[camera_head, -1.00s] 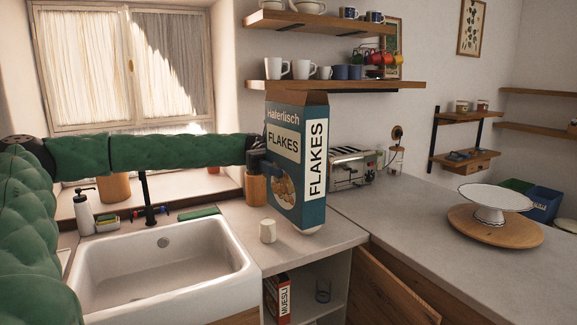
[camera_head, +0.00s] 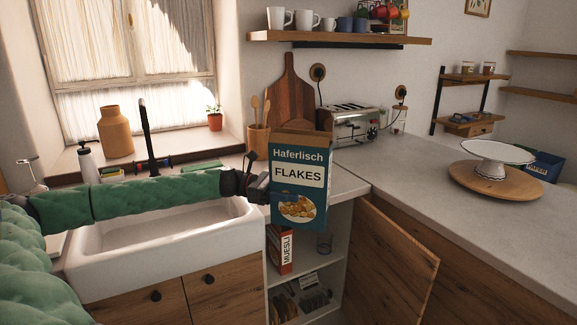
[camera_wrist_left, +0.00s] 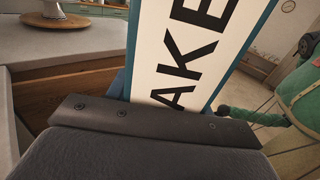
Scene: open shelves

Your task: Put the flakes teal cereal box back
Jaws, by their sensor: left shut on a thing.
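The teal flakes cereal box (camera_head: 299,178) is upright, its front facing me, in front of the counter edge and above the open cupboard. My left gripper (camera_head: 262,188) is shut on its left side. In the left wrist view the box's white lettered side (camera_wrist_left: 185,50) fills the middle, close against the dark gripper (camera_wrist_left: 150,125). The flakes box hides part of the muesli box. My right gripper is out of view.
The wooden cupboard door (camera_head: 390,262) stands open to the right. A white sink (camera_head: 165,240) lies to the left. A toaster (camera_head: 357,125), a cutting board (camera_head: 291,95) and a utensil pot (camera_head: 258,142) stand behind. The right counter holds a cake stand (camera_head: 490,168); its front is clear.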

